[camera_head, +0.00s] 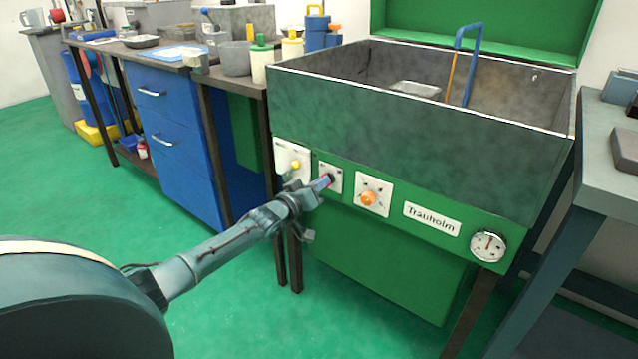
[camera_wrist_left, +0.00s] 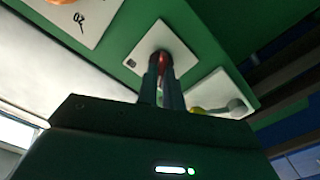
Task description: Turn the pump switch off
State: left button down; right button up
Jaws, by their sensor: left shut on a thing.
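My left gripper (camera_head: 326,181) reaches the front panel of the green washing tank. In the left wrist view its two fingers (camera_wrist_left: 160,72) are closed around a small dark red switch knob (camera_wrist_left: 159,56) on a white square plate (camera_wrist_left: 137,50). The same plate shows in the head view (camera_head: 336,170), with the knob mostly hidden by the fingers. I cannot read which label names the pump, nor the knob's exact angle. To its right in the head view is a plate with an orange knob (camera_head: 368,198). To its left is a plate with a yellow button (camera_head: 295,165). My right gripper is not in view.
The tank (camera_head: 420,125) holds a blue hooked tube (camera_head: 466,60) and a metal tray (camera_head: 415,89). A round gauge (camera_head: 489,246) sits at the panel's right end. A blue-drawer workbench (camera_head: 175,125) stands left, a grey table (camera_head: 610,165) right. Green floor lies open in front.

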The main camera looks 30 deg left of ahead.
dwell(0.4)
pick_arm(q)
jog(key=c, duration=1.5)
grip_release()
jog(key=shift+c, duration=0.2)
